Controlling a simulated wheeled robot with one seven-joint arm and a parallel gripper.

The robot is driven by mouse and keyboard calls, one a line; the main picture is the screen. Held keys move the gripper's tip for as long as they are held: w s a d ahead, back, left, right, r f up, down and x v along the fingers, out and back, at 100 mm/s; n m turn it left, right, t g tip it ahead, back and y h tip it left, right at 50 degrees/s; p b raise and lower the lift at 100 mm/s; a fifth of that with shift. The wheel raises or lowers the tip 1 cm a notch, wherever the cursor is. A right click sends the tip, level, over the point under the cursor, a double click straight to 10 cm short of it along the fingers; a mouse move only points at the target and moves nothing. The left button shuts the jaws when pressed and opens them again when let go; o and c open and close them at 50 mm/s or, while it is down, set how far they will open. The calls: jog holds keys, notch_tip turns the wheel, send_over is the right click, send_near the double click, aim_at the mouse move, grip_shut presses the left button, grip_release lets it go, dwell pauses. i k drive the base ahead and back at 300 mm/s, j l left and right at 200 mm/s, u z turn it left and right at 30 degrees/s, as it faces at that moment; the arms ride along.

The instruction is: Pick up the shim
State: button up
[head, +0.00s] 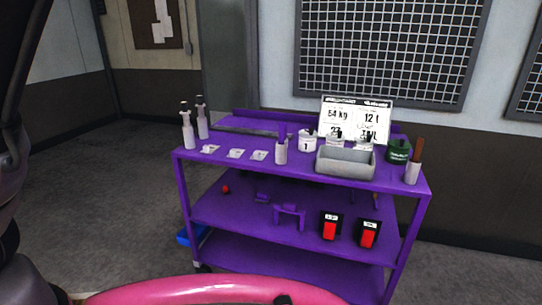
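I cannot pick out the shim for certain at this size. Three small flat pale pieces lie in a row on the top shelf of the purple cart (300,238), toward its front left: a left one (210,149), a middle one (236,154) and a right one (259,156). They look like thin plates or cards, lying flat and apart from each other. My gripper is not in view, and nothing covers these pieces.
Two pale bottles (187,130) stand left of the flat pieces. A pale holder (281,152), a white pot (307,142), a grey bin (345,162), a green container (398,151) and a sign (356,118) stand to the right. Floor left of the cart (95,200) is clear.

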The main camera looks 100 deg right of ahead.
aim_at(235, 152)
jog(key=z, duration=2.85)
jog(key=i+j+z, duration=0.1)
jog(key=z, duration=0.4)
jog(key=i+z, duration=0.1)
jog(key=z, duration=0.4)
jog(key=j+z, duration=0.15)
jog(key=z, duration=0.35)
jog(key=i+j, duration=0.1)
jog(key=j, duration=0.25)
jog(key=i+j, duration=0.1)
jog(key=j, duration=0.25)
jog(key=i+j+z, duration=0.1)
jog(key=j, duration=0.25)
jog(key=i+j, duration=0.1)
jog(key=j, duration=0.3)
